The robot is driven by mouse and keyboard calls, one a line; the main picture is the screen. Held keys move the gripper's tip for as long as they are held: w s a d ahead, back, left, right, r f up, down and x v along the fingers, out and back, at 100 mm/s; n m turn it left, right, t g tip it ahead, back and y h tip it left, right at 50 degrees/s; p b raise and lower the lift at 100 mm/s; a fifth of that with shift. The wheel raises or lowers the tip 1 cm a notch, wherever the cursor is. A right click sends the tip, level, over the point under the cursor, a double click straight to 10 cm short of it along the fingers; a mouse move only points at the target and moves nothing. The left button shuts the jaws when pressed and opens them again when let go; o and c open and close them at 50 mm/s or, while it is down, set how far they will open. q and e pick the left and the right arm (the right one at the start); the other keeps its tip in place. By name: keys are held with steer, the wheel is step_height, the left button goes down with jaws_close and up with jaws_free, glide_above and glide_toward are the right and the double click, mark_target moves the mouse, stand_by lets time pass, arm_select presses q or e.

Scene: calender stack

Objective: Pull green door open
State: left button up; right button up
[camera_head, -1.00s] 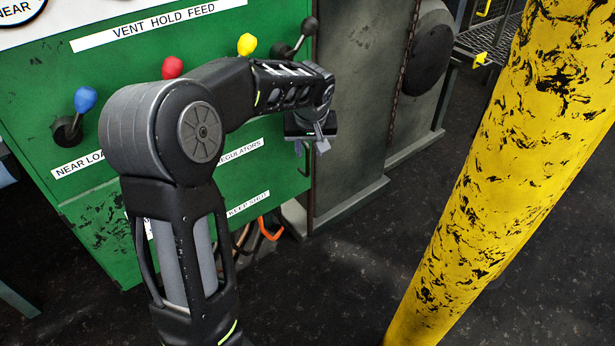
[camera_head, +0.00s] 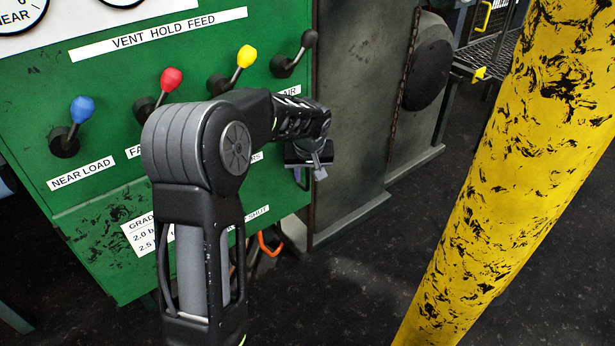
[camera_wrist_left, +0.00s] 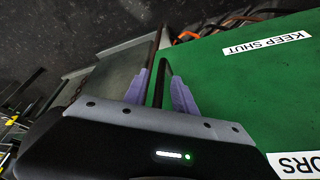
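The green door (camera_head: 105,225) is the lower panel of the green cabinet, below the levers. Its labels are partly hidden by my left arm; one in the left wrist view reads "KEEP SHUT". My left gripper (camera_head: 308,172) is at the right edge of the green panel in the head view. In the left wrist view its two purple fingers (camera_wrist_left: 159,97) are spread apart, on either side of a dark upright strip (camera_wrist_left: 161,82) along the green door's (camera_wrist_left: 225,90) edge. I cannot tell whether this strip is a handle or the edge itself, or whether the fingers touch it. My right gripper is out of view.
Blue, red, yellow and black levers (camera_head: 243,62) stick out above the door. A grey machine housing (camera_head: 350,120) stands close to the right of my left gripper. A thick yellow post (camera_head: 500,170) rises at the right. Orange hose (camera_head: 267,243) hangs below the door.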

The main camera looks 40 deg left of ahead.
arm_select(q)
steer(key=shift+a+f, duration=0.1)
steer(key=shift+f, duration=0.15)
jaws_close()
stand_by(1.4)
